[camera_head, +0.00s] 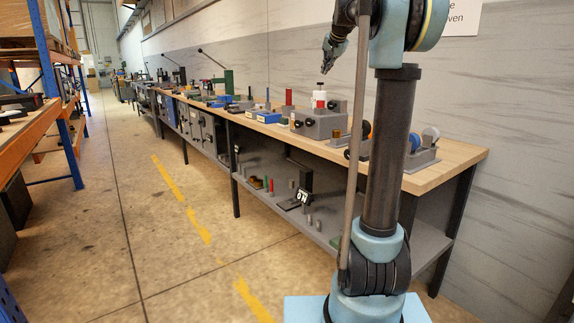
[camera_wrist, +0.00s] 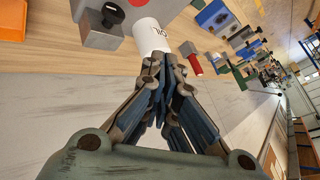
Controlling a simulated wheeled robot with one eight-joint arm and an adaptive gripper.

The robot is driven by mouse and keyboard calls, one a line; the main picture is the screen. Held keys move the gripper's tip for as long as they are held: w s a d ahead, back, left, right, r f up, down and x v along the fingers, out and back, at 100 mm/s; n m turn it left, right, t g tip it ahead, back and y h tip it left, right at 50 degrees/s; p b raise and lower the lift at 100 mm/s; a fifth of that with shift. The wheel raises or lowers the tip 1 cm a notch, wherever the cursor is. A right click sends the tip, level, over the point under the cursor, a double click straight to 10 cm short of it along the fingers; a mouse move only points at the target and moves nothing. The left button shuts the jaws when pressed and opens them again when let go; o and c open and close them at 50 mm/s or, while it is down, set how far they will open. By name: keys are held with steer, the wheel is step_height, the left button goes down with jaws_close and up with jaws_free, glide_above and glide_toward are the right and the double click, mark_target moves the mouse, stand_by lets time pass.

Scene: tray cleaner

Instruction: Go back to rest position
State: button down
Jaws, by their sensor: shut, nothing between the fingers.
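My gripper (camera_head: 328,60) hangs in the air above the workbench in the head view, beside the wall. In the wrist view my gripper (camera_wrist: 163,62) is shut, its fingertips together with nothing held. Past the fingertips in the wrist view is a white cylinder (camera_wrist: 149,33) with dark lettering. The white cylinder also shows in the head view (camera_head: 319,97), standing below my gripper. My arm covers part of the bench's right end in the head view.
The wooden workbench (camera_head: 461,157) runs along the wall, with grey blocks (camera_head: 318,124), a red cylinder (camera_head: 289,97) and blue boxes (camera_head: 268,117) on it. A lower shelf holds small parts. Orange and blue racking (camera_head: 66,130) stands left. The floor aisle (camera_head: 128,215) between is clear.

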steer(key=s+d+f+n+g+h, duration=0.1)
steer(key=s+f+n+g, duration=0.2)
steer(key=s+f, duration=1.9)
steer(key=s+d+f+n+g, duration=0.1)
steer(key=s+f+n+g, duration=0.2)
steer(key=s+f, duration=2)
steer(key=s, duration=0.8)
steer(key=shift+s+d+f+h, duration=0.2)
steer(key=shift+s+f+h, duration=0.1)
steer(key=shift+h, duration=0.1)
steer(key=shift+w, duration=0.15)
steer(key=shift+w+f, duration=0.2)
steer(key=shift+w, duration=0.2)
